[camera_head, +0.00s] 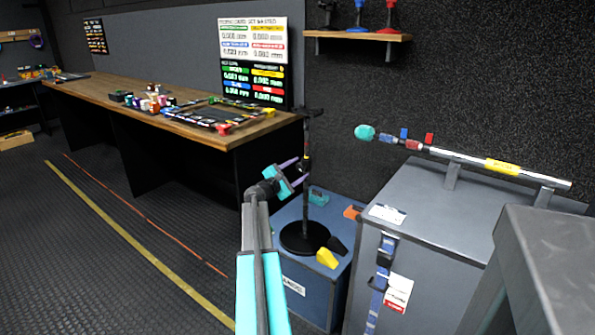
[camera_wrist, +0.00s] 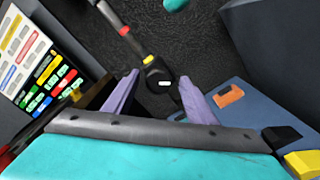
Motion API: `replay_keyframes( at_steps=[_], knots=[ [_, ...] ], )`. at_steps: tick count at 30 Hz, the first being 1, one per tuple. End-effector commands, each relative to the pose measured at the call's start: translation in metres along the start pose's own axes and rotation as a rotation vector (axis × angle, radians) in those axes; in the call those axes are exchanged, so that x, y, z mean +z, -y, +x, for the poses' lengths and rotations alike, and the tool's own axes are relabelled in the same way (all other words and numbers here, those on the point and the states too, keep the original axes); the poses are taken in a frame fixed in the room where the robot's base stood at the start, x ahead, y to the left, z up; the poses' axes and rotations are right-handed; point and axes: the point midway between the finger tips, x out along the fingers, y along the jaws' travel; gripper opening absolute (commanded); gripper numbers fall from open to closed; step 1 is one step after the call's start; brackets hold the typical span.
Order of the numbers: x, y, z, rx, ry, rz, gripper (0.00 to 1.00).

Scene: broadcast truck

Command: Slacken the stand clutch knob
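A black stand (camera_head: 306,205) with a round base (camera_head: 303,238) stands upright on a blue case. Its pole also shows in the wrist view (camera_wrist: 122,28), running down from the upper left past red and yellow bands. The dark clutch knob (camera_wrist: 158,82), with a small white mark, sits on the pole below the yellow band. My gripper (camera_head: 299,166) is beside the pole at mid height. In the wrist view its two purple fingers (camera_wrist: 159,76) are spread apart, with the knob showing in the gap and no clear contact. In the head view the knob is too small to make out.
The blue case (camera_head: 316,282) also carries a yellow block (camera_head: 327,258) and an orange piece (camera_head: 353,212). A grey case (camera_head: 447,205) with a chrome pole (camera_head: 475,162) stands to the right. A wooden workbench (camera_head: 190,128) with a sign board (camera_head: 253,60) is behind left.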

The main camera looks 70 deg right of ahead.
Motion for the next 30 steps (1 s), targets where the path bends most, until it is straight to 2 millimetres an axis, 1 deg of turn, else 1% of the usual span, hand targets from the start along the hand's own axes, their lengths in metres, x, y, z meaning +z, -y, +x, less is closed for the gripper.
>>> replay_keyframes(
  at_steps=[8,14,20,30],
  knots=[
    [0.0,-0.001,-0.002,0.002,-0.001,0.0,0.51],
    [0.0,-0.001,-0.014,0.003,-0.002,0.0,0.51],
    [0.001,-0.001,-0.037,0.003,-0.002,0.0,0.51],
    [0.001,0.0,-0.082,0.002,-0.002,0.0,0.51]
  ],
)
